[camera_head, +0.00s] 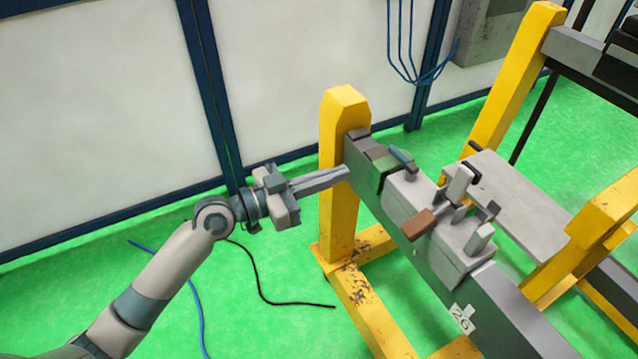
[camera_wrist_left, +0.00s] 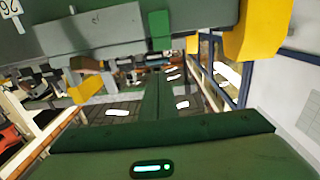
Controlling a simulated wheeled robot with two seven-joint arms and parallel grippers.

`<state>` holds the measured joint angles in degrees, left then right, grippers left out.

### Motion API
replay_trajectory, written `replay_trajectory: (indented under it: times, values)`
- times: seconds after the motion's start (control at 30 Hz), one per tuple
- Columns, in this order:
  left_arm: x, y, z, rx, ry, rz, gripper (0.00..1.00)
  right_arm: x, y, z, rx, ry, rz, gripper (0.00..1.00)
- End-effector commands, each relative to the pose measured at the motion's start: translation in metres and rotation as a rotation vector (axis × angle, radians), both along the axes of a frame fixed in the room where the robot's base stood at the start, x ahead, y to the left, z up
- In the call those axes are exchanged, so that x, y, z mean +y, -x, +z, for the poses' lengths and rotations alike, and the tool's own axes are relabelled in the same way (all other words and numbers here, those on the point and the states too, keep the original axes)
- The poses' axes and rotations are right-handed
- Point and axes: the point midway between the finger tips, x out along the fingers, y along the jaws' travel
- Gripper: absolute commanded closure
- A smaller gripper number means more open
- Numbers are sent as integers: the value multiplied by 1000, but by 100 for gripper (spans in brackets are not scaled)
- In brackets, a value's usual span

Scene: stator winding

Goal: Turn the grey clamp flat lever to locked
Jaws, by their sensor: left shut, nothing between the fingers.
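The clamp assembly (camera_head: 437,227) sits on a long grey beam (camera_head: 510,310), with grey blocks and a brown piece (camera_head: 418,224). A pale grey flat piece (camera_head: 460,183) stands tilted up on it. A short blue-grey lever (camera_head: 402,158) lies farther up the beam, by a green band (camera_head: 384,178). I cannot tell for sure which one is the grey clamp flat lever. My left gripper (camera_head: 346,173) is shut and empty, its tips close to the beam's left side near the far end. In the left wrist view its fingers (camera_wrist_left: 158,85) point toward the beam.
A yellow post (camera_head: 340,150) stands just behind the left fingertips. More yellow frame parts (camera_head: 510,75) and a grey plate (camera_head: 515,190) are at the right. Cables (camera_head: 255,275) lie on the green floor, which is otherwise clear at the left.

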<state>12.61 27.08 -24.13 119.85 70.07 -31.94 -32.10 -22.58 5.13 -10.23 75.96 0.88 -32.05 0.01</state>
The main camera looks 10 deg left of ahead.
Motion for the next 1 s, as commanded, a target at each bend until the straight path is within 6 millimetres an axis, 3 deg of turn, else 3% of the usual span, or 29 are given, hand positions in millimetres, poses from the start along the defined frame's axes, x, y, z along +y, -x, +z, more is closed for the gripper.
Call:
replay_trajectory:
  times: [0.3,1.0]
  values:
    - [23,17,-1,1,-1,0,100,-8,8,-5,58,15,-8,67]
    - [26,16,-5,10,0,11,100,-9,8,-4,63,16,-9,67]
